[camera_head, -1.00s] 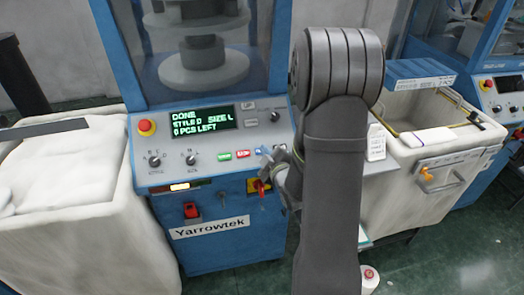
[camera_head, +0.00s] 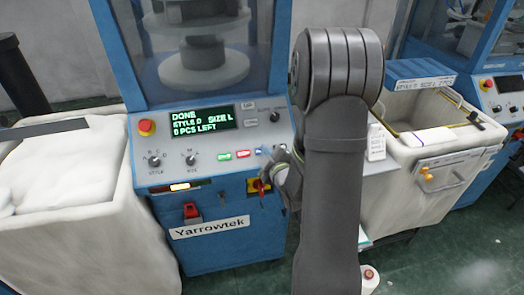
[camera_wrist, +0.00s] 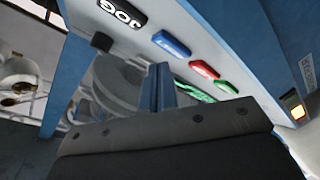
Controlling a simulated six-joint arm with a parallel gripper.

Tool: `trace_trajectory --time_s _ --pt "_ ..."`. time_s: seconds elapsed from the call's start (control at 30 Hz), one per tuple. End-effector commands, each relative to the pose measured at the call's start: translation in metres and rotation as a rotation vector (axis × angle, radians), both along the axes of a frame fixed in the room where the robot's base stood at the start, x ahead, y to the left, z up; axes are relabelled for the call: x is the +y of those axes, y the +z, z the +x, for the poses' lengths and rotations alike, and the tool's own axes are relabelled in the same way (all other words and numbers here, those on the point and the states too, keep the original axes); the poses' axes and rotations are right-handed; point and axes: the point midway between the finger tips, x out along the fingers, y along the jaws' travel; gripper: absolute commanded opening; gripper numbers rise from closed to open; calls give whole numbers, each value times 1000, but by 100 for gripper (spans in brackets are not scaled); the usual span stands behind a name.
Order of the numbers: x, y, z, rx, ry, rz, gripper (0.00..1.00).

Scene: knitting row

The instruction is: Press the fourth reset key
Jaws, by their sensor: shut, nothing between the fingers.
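A row of coloured keys runs along the console's lower panel: green (camera_head: 224,156), red (camera_head: 242,154) and blue (camera_head: 259,151). The wrist view shows blue (camera_wrist: 171,43), red (camera_wrist: 205,70) and green (camera_wrist: 227,87) keys, plus a black JOG key (camera_wrist: 121,13) beyond the blue one. I cannot read a reset label on any of them. My gripper (camera_head: 271,157) is at the right end of this row, partly hidden by my arm. In the wrist view its closed, empty fingers (camera_wrist: 159,84) point toward the blue key; I cannot tell whether they touch it.
The display (camera_head: 203,122) reads DONE, STYLE D, SIZE L, 0 PCS LEFT. A red stop button (camera_head: 146,127) and knobs sit left of the keys. A red-and-yellow switch (camera_head: 257,186) is just below my gripper. Bins flank the machine.

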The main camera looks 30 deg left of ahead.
Motion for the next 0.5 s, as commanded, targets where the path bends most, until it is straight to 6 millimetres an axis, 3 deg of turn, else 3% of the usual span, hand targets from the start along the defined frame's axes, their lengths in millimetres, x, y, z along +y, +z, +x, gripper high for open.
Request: trace_trajectory --time_s 0.5 --pt "4 -7 4 0 0 0 0"
